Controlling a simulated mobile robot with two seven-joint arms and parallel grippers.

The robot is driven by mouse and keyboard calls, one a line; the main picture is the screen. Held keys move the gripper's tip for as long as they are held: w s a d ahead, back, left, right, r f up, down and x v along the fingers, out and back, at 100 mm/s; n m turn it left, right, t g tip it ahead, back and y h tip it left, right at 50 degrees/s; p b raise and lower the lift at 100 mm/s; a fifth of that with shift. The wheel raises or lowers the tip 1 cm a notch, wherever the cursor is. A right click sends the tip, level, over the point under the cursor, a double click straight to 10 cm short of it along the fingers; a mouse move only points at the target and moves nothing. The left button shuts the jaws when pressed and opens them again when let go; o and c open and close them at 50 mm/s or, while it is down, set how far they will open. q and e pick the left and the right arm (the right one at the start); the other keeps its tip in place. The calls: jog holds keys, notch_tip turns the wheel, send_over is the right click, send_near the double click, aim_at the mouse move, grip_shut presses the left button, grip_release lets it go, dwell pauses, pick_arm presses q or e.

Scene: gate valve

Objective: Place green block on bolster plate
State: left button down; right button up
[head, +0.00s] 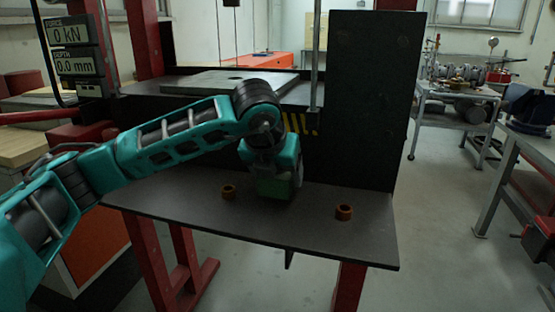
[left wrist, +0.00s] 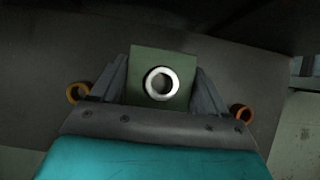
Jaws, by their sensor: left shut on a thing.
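The green block (head: 275,188) is at the front shelf (head: 320,225) of the press, below my left wrist in the head view. In the left wrist view the green block (left wrist: 160,62) has a bright metal ring in its face and sits between the two fingers. My left gripper (left wrist: 160,85) is shut on it. I cannot tell whether the block touches the shelf. The bolster plate (head: 225,82) is the flat grey plate on the press bed, behind and above the shelf, partly hidden by my left arm. My right gripper is not in view.
Two orange-brown rings lie on the shelf, one left (head: 229,192) and one right (head: 344,212) of the block. A tall dark panel (head: 370,100) stands on the right of the press. A thin vertical rod (head: 315,65) stands before the bed. A display (head: 78,45) reads 0 kN and 0.0 mm.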

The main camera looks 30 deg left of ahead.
pick_arm(q)
jog(key=shift+f, duration=0.5)
jog(key=shift+c, duration=2.2)
grip_release()
jog(key=shift+f, duration=0.3)
jog(key=o, duration=0.4)
jog(key=shift+o, duration=0.2)
jog(key=shift+r, duration=0.1)
